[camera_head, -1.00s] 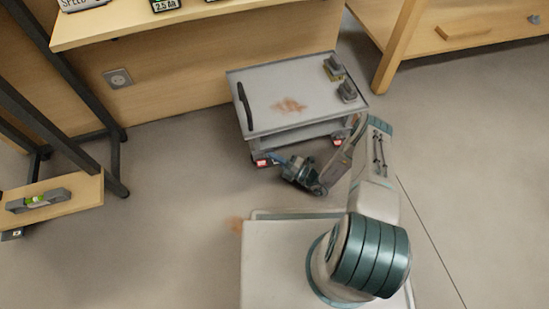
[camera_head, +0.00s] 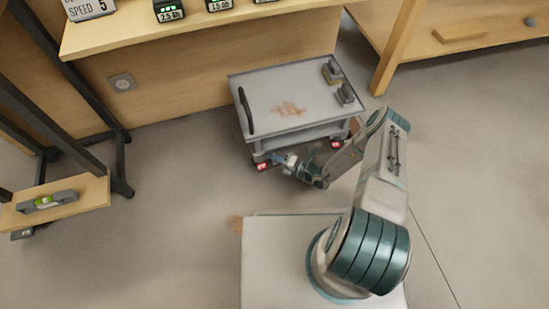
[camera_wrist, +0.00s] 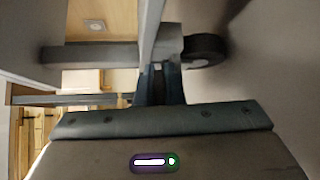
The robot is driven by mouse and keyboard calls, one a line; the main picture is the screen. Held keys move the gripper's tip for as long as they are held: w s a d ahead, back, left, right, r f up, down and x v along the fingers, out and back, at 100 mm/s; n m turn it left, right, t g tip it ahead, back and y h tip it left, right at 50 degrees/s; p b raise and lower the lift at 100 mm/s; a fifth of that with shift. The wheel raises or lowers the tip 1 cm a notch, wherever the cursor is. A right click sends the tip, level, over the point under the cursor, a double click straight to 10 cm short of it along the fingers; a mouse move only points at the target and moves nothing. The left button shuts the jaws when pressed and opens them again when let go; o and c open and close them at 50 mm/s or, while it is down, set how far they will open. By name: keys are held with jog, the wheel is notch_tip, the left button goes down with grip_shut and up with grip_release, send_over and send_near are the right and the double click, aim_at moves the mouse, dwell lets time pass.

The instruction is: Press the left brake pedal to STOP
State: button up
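The grey cart (camera_head: 270,85) stands against the bench front. Its left brake pedal (camera_head: 263,166) is a small red piece with pale marking, low at the cart's front left corner. A matching right pedal (camera_head: 336,144) sits at the front right corner. My gripper (camera_head: 278,159) is low at the cart's front, just right of the left pedal; I cannot tell whether it touches. In the wrist view its dark fingers (camera_wrist: 161,85) are together with nothing clear between them. A grey cart bar (camera_wrist: 100,55) and a dark caster wheel (camera_wrist: 205,50) lie beyond them. No red pedal shows there.
A bench shelf (camera_head: 200,25) with displays is above. A dark-framed stand (camera_head: 60,195) is at left. Floor between is clear.

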jog(key=o, duration=0.4)
jog(key=shift+c, duration=0.2)
jog(key=p+v, duration=0.3)
jog(key=v, duration=1.1)
jog(key=shift+p, duration=0.35)
jog(key=shift+w, duration=0.2)
jog(key=w+r+n+g+h+p, duration=0.1)
jog(key=r+n+g+p, duration=0.35)
jog(key=r, duration=1.05)
jog(key=w+d+r+n+g+h+p, duration=0.15)
jog(key=r+n+p, duration=0.6)
jog(key=r, duration=0.75)
jog(key=w+r+n+g+h+p, duration=0.1)
jog(key=r+n+g+p, duration=0.3)
jog(key=r+n, duration=0.85)
jog(key=s+r+n+t+h+p, duration=0.1)
jog(key=s+r+n+h+p, duration=0.2)
jog(key=r, duration=1.2)
jog(key=s+r+n+t+h+p, duration=0.2)
jog(key=s+r+n+h+p, duration=0.2)
jog(key=r, duration=1.2)
jog(key=s+r+n+t+h+p, duration=0.1)
jog(key=s+r+n+h+p, duration=0.2)
jog(key=s+r+n+p, duration=0.5)
notch_tip(320, 180, up, 8)
jog(key=s+p, duration=0.2)
jog(key=p, duration=0.1)
jog(key=shift+d+r+t+p, duration=0.15)
jog(key=shift+d+t+p, duration=0.15)
jog(key=shift+d, duration=0.05)
